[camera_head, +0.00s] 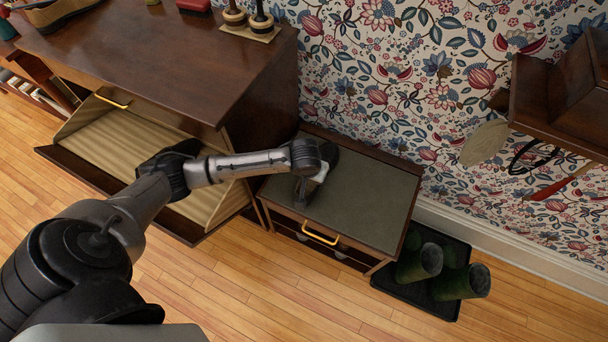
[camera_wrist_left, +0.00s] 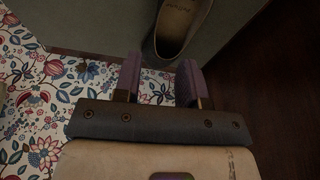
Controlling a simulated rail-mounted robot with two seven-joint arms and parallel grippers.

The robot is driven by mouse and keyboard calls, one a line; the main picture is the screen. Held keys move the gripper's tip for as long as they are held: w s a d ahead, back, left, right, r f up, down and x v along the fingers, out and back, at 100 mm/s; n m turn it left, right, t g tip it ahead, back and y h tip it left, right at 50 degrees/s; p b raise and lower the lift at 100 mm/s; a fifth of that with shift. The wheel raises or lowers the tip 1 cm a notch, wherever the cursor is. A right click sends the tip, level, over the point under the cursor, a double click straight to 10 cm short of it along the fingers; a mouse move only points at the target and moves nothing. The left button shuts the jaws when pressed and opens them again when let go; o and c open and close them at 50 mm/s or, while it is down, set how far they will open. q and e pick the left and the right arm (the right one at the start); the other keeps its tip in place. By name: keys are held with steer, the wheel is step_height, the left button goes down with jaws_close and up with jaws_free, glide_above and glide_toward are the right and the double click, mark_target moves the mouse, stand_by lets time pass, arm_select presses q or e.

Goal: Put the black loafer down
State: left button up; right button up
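The black loafer (camera_head: 303,194) is on the grey-green top of the low cabinet (camera_head: 370,205), near its left side. In the left wrist view the loafer (camera_wrist_left: 180,28) shows a dark upper and a tan insole, with its rounded heel end toward my fingers. My left gripper (camera_head: 318,174) is over the cabinet at the loafer. In the wrist view its two purple-padded fingers (camera_wrist_left: 160,80) stand apart, with the heel end just beyond the gap. Whether a finger touches the loafer I cannot tell. My right gripper is not in view.
A large brown dresser (camera_head: 170,50) with an open, empty-looking drawer (camera_head: 120,140) stands left of the cabinet. Green boots (camera_head: 462,282) stand on a black tray (camera_head: 405,292) at right. A wall shelf (camera_head: 560,105) has hanging items. The cabinet top's right part is clear.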

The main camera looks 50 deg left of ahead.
arm_select(q)
steer(key=s+d+f+m+h, duration=0.2)
steer(key=s+d+m, duration=0.2)
steer(key=s+d, duration=0.75)
steer(key=s+a+r+m, duration=0.1)
steer(key=s, duration=0.6)
steer(key=s+a+r+m+y, duration=0.1)
steer(key=s+r, duration=0.1)
steer(key=s, duration=0.5)
steer(key=shift+a+m+t, duration=0.25)
steer(key=shift+m+t, duration=0.05)
steer(key=shift+f, duration=0.1)
